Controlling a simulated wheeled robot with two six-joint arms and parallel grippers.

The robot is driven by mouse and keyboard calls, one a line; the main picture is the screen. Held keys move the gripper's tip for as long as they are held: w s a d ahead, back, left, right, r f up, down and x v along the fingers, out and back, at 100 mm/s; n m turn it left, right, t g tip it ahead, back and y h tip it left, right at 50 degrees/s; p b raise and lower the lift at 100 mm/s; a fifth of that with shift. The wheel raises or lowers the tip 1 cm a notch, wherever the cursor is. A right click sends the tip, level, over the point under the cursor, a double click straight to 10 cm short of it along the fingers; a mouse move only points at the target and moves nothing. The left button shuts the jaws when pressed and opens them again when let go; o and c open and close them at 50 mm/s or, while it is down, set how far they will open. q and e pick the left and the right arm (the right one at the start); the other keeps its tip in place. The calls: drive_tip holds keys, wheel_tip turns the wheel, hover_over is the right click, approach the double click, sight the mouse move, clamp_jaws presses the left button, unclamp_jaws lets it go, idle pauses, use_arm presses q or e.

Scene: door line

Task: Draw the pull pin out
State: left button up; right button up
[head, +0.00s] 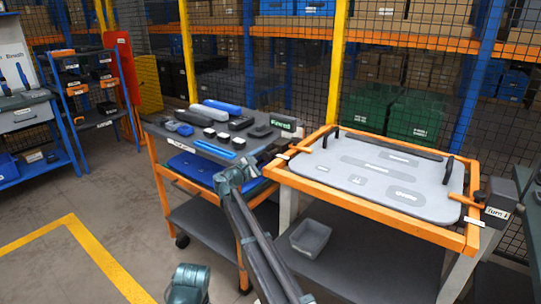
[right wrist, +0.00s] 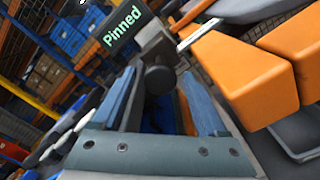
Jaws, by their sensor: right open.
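A dark round knob on a short stem, which looks like the pull pin (right wrist: 160,78), sticks out of a dark block in the right wrist view. A sign reading "Pinned" (right wrist: 122,28) is beside the block; the sign also shows in the head view (head: 284,123). My right gripper (head: 256,167) is at the gap between the grey cart and the orange-framed table. In the right wrist view its two blue fingers (right wrist: 165,108) are open, with the knob ahead, near the gap between their tips. I cannot tell if they touch it.
An orange bar (right wrist: 250,75) is close to the right of my fingers. The orange-framed table (head: 375,220) carries a grey panel (head: 380,180). The grey cart (head: 165,135) left of it holds several small items. A block with a "Turn" sign (head: 497,212) is at the far right.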

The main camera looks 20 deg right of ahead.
sight(271, 154)
drive_tip(key=shift+x, duration=1.85)
clamp_jaws()
drive_tip(key=shift+s, duration=0.1)
